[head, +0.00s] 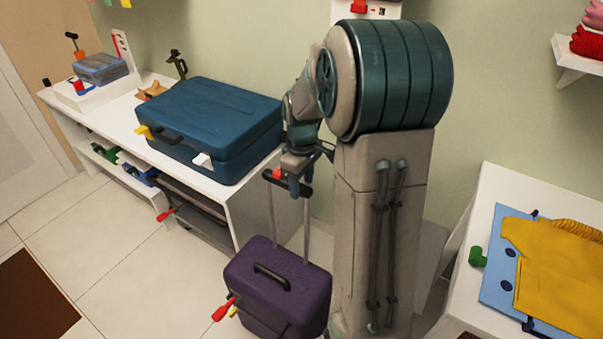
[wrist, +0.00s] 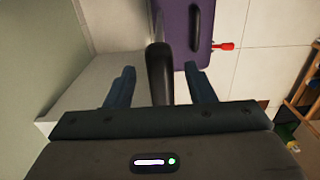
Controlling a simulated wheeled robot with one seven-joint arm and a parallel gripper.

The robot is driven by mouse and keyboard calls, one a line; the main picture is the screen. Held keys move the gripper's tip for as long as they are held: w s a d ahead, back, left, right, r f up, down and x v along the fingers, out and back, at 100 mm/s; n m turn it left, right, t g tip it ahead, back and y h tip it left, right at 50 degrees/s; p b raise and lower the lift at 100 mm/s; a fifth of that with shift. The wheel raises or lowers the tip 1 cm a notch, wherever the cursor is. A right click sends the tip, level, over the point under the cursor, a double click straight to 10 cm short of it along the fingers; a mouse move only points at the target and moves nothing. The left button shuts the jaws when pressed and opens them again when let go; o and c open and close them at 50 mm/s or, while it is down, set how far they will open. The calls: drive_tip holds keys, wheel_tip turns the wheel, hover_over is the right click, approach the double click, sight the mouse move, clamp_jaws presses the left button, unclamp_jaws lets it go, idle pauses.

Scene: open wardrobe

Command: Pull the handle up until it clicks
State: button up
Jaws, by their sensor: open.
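A purple suitcase (head: 277,290) stands upright on the floor, with a black carry grip on its top. Its two-rod pull handle is raised, and the black crossbar (head: 287,183) sits well above the case. In the wrist view the crossbar (wrist: 159,72) lies between my two fingers, with a gap on each side. The suitcase (wrist: 200,25) shows beyond it. My gripper (wrist: 160,88) is open around the crossbar; in the head view my gripper (head: 295,185) is at the crossbar, partly hidden by my arm.
A white bench (head: 255,195) beside the suitcase holds a closed blue case (head: 210,125). A white table (head: 490,210) with a yellow garment (head: 555,265) stands at right. A red lever (head: 224,309) sticks out of the suitcase's left side.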

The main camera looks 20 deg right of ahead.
wheel_tip(320, 180, up, 14)
drive_tip(key=shift+p, duration=0.3)
drive_tip(key=shift+f, duration=0.1)
idle(0.4)
drive_tip(key=s+a+f+m+t, duration=0.1)
drive_tip(key=s+a+f+m, duration=0.1)
drive_tip(key=s+a, duration=0.3)
drive_tip(key=s+a+f+m+t+p, duration=0.1)
drive_tip(key=s+a+m, duration=0.4)
drive_tip(key=s, duration=0.8)
drive_tip(key=shift+f+t, duration=0.4)
drive_tip(key=shift+f, duration=0.1)
drive_tip(key=shift+a, duration=0.1)
idle(0.6)
